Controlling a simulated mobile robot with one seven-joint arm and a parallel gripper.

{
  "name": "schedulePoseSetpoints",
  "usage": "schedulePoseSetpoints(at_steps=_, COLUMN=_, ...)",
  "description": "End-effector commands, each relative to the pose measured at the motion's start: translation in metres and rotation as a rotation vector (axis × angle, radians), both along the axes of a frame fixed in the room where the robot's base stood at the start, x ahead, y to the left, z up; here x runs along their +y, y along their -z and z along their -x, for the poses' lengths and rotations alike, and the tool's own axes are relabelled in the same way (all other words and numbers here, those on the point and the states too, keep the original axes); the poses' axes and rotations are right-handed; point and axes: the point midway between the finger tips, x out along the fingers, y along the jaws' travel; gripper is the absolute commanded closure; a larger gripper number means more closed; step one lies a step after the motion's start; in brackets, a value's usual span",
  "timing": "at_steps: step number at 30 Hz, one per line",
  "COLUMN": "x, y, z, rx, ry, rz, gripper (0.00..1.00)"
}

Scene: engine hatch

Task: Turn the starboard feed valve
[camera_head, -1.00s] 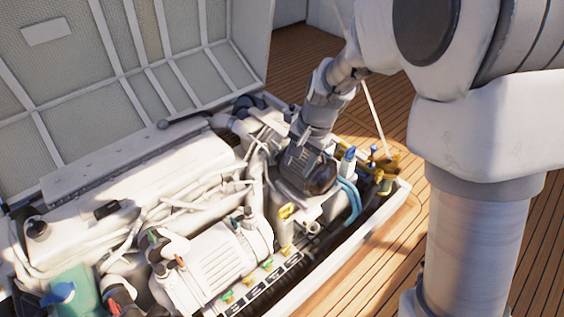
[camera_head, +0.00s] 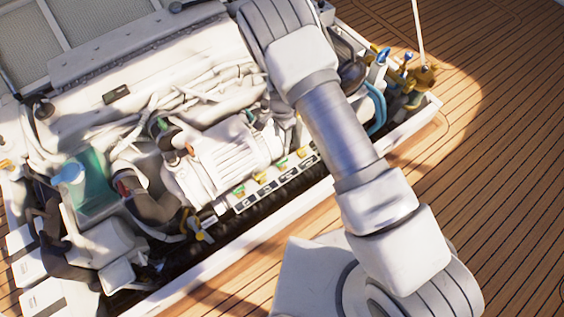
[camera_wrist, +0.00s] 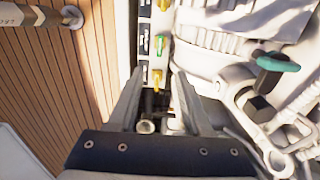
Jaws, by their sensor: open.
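A row of small green and yellow valve handles sits on a labelled strip (camera_head: 272,186) along the engine's front edge in the head view. I cannot tell which is the starboard feed valve. In the wrist view a green handle (camera_wrist: 160,44) and a yellow handle (camera_wrist: 157,79) lie in line ahead of my gripper (camera_wrist: 160,73). My gripper is open, with one finger on each side of that line and nothing seen between them but the yellow handle beyond. Whether they touch is not clear. In the head view my arm hides the gripper.
A teal lever (camera_wrist: 278,62) and white pipework stand close on the right in the wrist view. Brass fittings with blue tops (camera_head: 405,58) and a blue hose (camera_head: 376,108) are at the hatch's right end. Wooden deck (camera_head: 500,160) lies open to the right.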

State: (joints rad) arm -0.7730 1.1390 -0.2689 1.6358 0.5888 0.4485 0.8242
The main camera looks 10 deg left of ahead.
Motion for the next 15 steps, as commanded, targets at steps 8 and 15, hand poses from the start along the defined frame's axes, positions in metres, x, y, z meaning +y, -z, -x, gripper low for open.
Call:
schedulePoseSetpoints(at_steps=8, x=0.000, y=0.049, z=0.001, rx=0.003, ry=-0.001, rz=0.002, gripper=0.50)
schedulePoseSetpoints(at_steps=15, x=-0.001, y=0.102, z=0.001, rx=0.001, ry=0.000, rz=0.002, gripper=0.50)
